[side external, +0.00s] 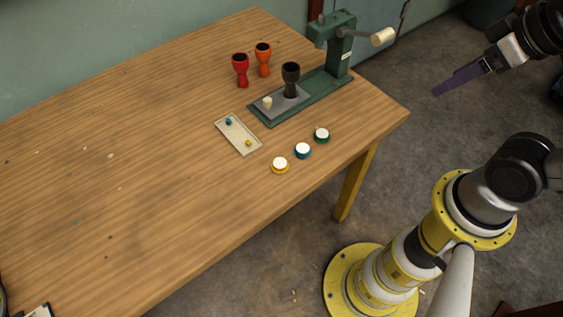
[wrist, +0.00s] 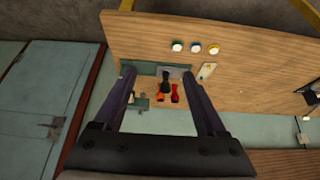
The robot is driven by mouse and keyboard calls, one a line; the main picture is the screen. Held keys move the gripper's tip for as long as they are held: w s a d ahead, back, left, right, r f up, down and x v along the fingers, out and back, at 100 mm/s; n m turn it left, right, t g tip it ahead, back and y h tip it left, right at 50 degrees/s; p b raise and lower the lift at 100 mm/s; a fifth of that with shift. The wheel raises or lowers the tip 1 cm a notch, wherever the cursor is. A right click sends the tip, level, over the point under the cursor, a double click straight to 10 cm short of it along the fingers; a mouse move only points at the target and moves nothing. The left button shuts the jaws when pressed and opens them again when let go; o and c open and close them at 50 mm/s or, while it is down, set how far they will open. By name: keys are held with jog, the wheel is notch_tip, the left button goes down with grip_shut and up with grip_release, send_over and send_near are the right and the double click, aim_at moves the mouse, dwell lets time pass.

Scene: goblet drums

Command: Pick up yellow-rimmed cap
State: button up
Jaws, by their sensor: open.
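The yellow-rimmed cap (side external: 280,165) has a white top and lies flat on the table near its front edge. In the wrist view the yellow-rimmed cap (wrist: 214,48) is the rightmost of a row of three caps. My gripper (side external: 436,92) has purple fingers and is in the air off the right side of the table, well apart from the cap. In the wrist view my gripper (wrist: 158,73) has its fingers wide apart, with nothing held between them.
A blue-rimmed cap (side external: 302,150) and a green-rimmed cap (side external: 321,135) lie beside it. A shallow tray (side external: 229,137) holds small pieces. A green press (side external: 342,50) with a black goblet drum (side external: 290,77) stands behind. Red (side external: 240,70) and orange (side external: 263,58) drums stand farther back. The left table is mostly clear.

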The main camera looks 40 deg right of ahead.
dwell(0.3)
jog(key=w+a+r+m, duration=0.1)
jog(key=w+r+m, duration=0.4)
jog(key=m, duration=0.4)
jog(key=m+g, duration=0.5)
jog(key=g, duration=0.1)
send_over(280, 163)
jog(key=f, duration=2.7)
jog(key=shift+s+a+f, duration=0.1)
jog(key=shift+s+f, duration=0.2)
jog(key=shift+s, duration=0.1)
jog(key=shift+w+f, duration=0.25)
jog(key=shift+f, duration=1.1)
jog(key=shift+w+f, duration=0.2)
jog(key=shift+f, duration=1.15)
